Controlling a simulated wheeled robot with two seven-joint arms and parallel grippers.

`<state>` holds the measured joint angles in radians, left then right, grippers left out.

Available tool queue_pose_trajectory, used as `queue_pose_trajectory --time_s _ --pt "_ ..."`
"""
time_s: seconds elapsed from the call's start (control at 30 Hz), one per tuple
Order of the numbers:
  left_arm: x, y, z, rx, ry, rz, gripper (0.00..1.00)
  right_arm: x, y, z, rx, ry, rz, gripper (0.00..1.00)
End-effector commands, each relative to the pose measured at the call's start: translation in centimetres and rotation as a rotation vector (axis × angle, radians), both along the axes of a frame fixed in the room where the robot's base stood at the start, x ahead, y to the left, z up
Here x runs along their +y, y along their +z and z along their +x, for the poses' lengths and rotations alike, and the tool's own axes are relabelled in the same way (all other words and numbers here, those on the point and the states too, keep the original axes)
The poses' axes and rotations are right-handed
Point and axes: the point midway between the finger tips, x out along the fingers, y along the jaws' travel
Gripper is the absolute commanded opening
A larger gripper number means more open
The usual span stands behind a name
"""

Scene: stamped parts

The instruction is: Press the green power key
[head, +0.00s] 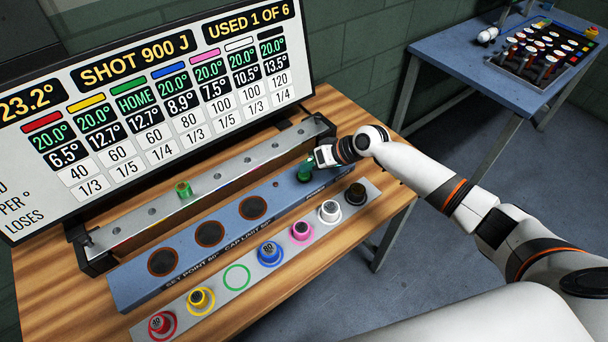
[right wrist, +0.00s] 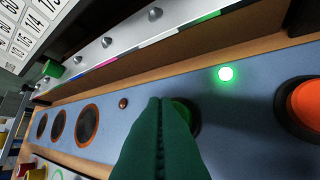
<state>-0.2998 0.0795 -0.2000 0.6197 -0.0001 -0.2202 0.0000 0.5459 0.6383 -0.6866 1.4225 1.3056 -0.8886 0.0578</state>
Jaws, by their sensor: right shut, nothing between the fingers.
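The green power key (right wrist: 187,112) is on the blue-grey panel (head: 150,281), mostly hidden behind my fingers in the right wrist view. My right gripper (head: 306,170) reaches down to the right part of that panel in the head view. Its dark green fingers (right wrist: 161,103) are shut together with nothing between them, and their tips overlap the key. I cannot tell whether they touch it or press it. A round green light (right wrist: 226,73) glows on the panel beside the key. My left gripper is not in view.
An orange button (right wrist: 304,105) sits on the panel beyond the key. The front strip (head: 218,293) holds several coloured knobs. A rail (head: 140,222) with a green piece (head: 183,189) runs behind the panel, below the display (head: 150,95). A blue table (head: 470,70) stands back right.

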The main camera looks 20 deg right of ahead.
Motion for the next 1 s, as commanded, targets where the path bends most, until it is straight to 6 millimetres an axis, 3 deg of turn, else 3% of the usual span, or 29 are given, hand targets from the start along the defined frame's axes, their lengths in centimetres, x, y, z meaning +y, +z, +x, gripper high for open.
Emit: queue_pose_trajectory --time_s 1.0 --pt "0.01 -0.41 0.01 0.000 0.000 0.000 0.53 0.01 -0.71 -0.01 0.000 0.000 0.000 0.00"
